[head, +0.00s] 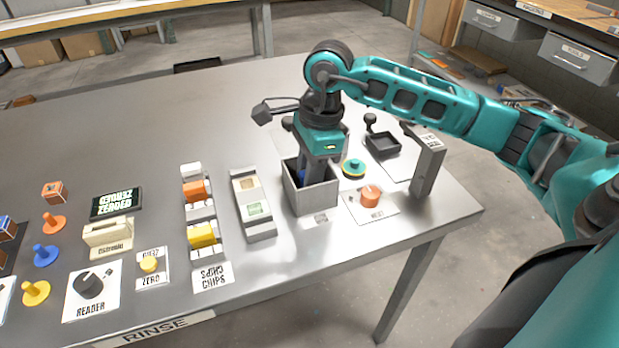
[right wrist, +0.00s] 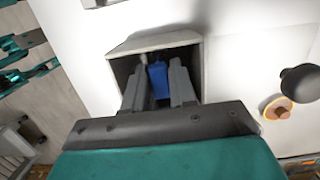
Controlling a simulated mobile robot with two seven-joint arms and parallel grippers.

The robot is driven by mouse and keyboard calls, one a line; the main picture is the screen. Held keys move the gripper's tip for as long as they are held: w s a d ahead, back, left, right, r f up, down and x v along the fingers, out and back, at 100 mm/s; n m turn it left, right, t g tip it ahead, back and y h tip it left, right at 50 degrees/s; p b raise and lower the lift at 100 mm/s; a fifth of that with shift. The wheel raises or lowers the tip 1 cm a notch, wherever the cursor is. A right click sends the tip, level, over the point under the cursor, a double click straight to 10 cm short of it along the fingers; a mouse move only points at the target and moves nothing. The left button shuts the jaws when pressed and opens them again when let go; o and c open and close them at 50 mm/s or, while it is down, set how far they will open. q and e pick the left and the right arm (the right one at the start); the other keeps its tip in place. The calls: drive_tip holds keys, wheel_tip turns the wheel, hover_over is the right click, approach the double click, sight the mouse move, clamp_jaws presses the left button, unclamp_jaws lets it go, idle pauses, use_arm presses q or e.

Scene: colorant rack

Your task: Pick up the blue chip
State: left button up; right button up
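The blue chip (right wrist: 158,80) is inside an open-topped grey box (head: 314,196), which also shows in the right wrist view (right wrist: 122,62). A bit of blue also shows inside the box in the head view. My right gripper (right wrist: 158,78) points down into the box, with one finger on each side of the chip. The fingers look close to the chip's sides, but I cannot tell whether they press on it. In the head view the box walls hide the fingertips.
Beside the box stand an orange knob (head: 371,196), a teal and yellow round piece (head: 354,167), a dark tray (head: 384,146) and a grey upright post (head: 427,168). A chip rack (head: 207,248) holds white, orange and yellow chips. The table behind is clear.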

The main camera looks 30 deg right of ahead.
clamp_jaws()
drive_tip(key=shift+r, duration=0.1)
